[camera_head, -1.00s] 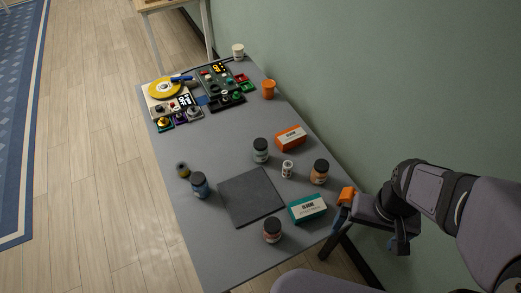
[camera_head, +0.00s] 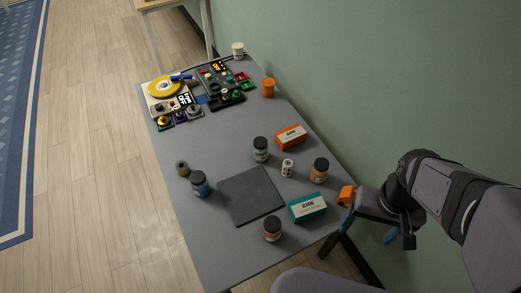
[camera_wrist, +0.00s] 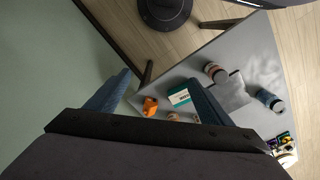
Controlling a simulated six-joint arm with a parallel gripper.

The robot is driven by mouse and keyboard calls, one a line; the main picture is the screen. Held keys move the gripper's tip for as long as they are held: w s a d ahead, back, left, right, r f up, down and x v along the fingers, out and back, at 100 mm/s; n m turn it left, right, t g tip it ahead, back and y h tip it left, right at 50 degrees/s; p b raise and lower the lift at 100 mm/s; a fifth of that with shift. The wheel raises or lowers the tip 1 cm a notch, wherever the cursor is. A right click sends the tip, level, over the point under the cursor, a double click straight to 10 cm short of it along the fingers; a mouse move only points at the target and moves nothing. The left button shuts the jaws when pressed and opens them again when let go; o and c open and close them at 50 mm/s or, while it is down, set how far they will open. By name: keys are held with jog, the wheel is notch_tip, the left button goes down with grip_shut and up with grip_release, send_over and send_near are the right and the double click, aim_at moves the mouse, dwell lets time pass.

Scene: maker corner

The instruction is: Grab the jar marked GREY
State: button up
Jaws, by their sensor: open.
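Several dark-lidded jars stand on the grey table: a grey-green one (camera_head: 260,151) mid-table, a blue one (camera_head: 200,186) at the left, an orange-brown one (camera_head: 319,172) at the right and a reddish one (camera_head: 272,230) at the near edge. Their labels are too small to read, so I cannot tell which is marked GREY. My gripper (camera_head: 364,231) is open and empty, beyond the table's right edge and apart from every jar. In the wrist view its fingers (camera_wrist: 158,80) are spread, with the reddish jar (camera_wrist: 216,73) and blue jar (camera_wrist: 269,99) beyond them.
A dark square mat (camera_head: 250,196) lies among the jars. A teal box (camera_head: 307,208), an orange box (camera_head: 291,137), a small white bottle (camera_head: 287,168) and an orange object (camera_head: 346,195) are nearby. Electronics and trays fill the far end. A green wall runs along the right.

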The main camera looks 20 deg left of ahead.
notch_tip(320, 180, up, 3)
notch_tip(320, 180, up, 7)
jog(key=m+t+y+b, duration=0.5)
jog(key=m+t+b, duration=1.6)
jog(key=b, duration=1.2)
send_over(261, 148)
jog(key=d, duration=0.1)
jog(key=m+g, duration=0.3)
jog(key=s+a+f+m+h+b, duration=0.1)
jog(key=f+m, duration=0.3)
jog(key=f, duration=0.9)
jog(key=s+f+m+h+b, duration=0.2)
jog(key=f+m+b, duration=0.2)
jog(key=f, duration=0.9)
jog(key=s+a+f+m+h+b, duration=0.1)
jog(key=f+m+h+b, duration=0.1)
jog(key=f, duration=1.2)
jog(key=shift+s+a+m+b, duration=0.3)
jog(key=shift+m+b, duration=0.4)
jog(key=shift+m, duration=0.3)
jog(key=shift+w+d+r+p, duration=0.1)
jog(key=shift+w+p, duration=0.15)
jog(key=shift+w, duration=0.95)
jog(key=shift+w+d+f+p, duration=0.1)
jog(key=shift+w+p, duration=0.1)
jog(key=shift+w, duration=1.05)
jog(key=shift+w+d+r+p, duration=0.1)
jog(key=shift+w+p, duration=0.15)
jog(key=shift+w, duration=0.95)
